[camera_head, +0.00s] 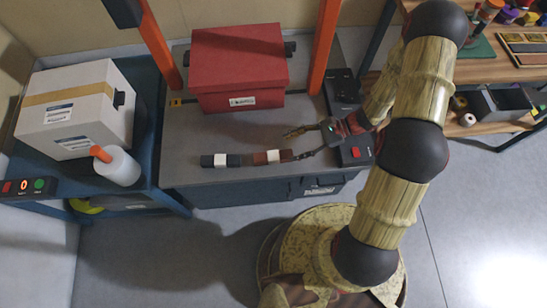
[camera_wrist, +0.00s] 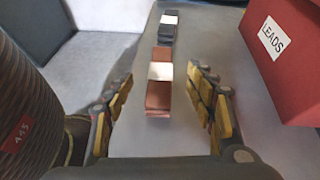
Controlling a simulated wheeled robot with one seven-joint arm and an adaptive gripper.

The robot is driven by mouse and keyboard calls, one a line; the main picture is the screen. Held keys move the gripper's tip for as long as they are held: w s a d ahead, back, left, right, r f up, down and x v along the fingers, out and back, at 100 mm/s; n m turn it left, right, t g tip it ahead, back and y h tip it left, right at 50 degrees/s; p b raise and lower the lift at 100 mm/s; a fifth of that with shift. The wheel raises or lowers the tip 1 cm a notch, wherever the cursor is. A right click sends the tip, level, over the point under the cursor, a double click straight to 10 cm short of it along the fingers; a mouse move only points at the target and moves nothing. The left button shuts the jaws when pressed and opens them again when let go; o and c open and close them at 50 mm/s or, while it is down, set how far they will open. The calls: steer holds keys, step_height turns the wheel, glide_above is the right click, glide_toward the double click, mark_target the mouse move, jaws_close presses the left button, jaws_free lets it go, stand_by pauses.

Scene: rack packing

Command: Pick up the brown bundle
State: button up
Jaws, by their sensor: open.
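The brown bundle (camera_head: 259,158) lies on the grey bench top, with a white band around its middle. In the wrist view the brown bundle (camera_wrist: 158,96) lies lengthwise between my spread fingers, with space on both sides. My gripper (camera_head: 291,147) is open at the bundle's right end in the head view; it also shows in the wrist view (camera_wrist: 161,72). Nothing is held. I cannot tell how high the fingertips are above the bench.
A dark bundle (camera_head: 207,161) with a white band lies in line, just left of the brown one. A red box (camera_head: 238,62) stands behind, labelled LEADS in the wrist view. The bench front is clear.

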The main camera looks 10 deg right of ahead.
mark_target(273, 155)
step_height(273, 155, down, 3)
steer(key=shift+s+r+m, duration=0.1)
steer(key=shift+r+m, duration=0.05)
steer(key=shift+m, duration=0.45)
steer(key=shift+a+f+t, duration=0.2)
steer(key=shift+f+t, duration=0.05)
steer(key=shift+t, duration=0.05)
steer(key=b+x, duration=0.1)
steer(key=x, duration=0.1)
steer(key=shift+a+f, duration=0.1)
steer(key=shift+a, duration=0.15)
steer(key=b+x, duration=0.1)
steer(key=x, duration=0.1)
steer(key=r+b+x, duration=0.1)
steer(key=x, duration=0.2)
steer(key=shift+a, duration=0.2)
steer(key=c, duration=0.4)
steer(key=c, duration=1)
steer(key=shift+r, duration=0.1)
